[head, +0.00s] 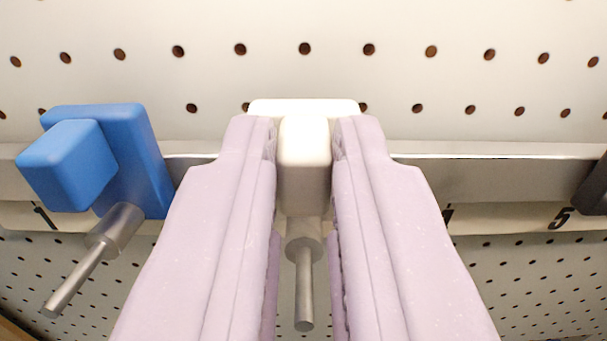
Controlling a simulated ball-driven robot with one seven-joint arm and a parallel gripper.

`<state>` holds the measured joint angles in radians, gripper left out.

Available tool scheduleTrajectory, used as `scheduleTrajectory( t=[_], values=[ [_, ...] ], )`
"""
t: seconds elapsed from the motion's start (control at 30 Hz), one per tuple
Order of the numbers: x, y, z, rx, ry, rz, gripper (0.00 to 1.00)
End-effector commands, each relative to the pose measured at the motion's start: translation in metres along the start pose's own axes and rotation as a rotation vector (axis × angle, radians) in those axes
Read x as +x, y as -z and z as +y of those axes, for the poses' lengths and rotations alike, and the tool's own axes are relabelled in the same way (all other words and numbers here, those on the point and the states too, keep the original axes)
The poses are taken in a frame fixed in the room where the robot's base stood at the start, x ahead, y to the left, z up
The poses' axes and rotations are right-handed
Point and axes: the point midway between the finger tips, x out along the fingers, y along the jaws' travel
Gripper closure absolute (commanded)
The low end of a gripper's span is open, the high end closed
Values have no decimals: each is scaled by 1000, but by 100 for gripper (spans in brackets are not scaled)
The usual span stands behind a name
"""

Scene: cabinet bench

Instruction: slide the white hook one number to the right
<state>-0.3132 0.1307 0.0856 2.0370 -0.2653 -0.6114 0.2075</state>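The white hook (304,152) sits on the grey rail in the middle of the head view, with its white back plate against the pegboard. Its metal peg (304,285) points down toward me. My gripper (304,160) has its two pale lilac fingers on either side of the hook's white block, pressed close to both sides. The rail (480,180) runs left to right. On the number strip (500,217) below it, "1" shows at the left and "5" at the right. A partly covered mark, probably "4", shows beside my right finger. The numbers behind my fingers are hidden.
A blue hook (110,150) with a metal peg sits on the rail to the left, near "1". A dark hook or block (594,190) is cut off at the right edge, just past "5". The rail between the white hook and that dark piece looks clear.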

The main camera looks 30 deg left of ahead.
Motion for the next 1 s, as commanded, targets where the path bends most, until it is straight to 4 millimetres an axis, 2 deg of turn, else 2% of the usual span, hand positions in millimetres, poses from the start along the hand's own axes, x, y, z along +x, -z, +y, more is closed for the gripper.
scheduleTrajectory(
  t=[0.2,0.5,0.6,0.93,0.97,1.0],
  values=[
    [0,0,7,0,-2,1,100],
    [1,3,71,-1,-5,3,100],
    [0,2,82,0,-3,2,100],
    [0,2,86,-1,-2,3,100],
    [0,2,86,-1,-3,3,76],
    [0,1,86,-1,-3,3,67]
  ],
)
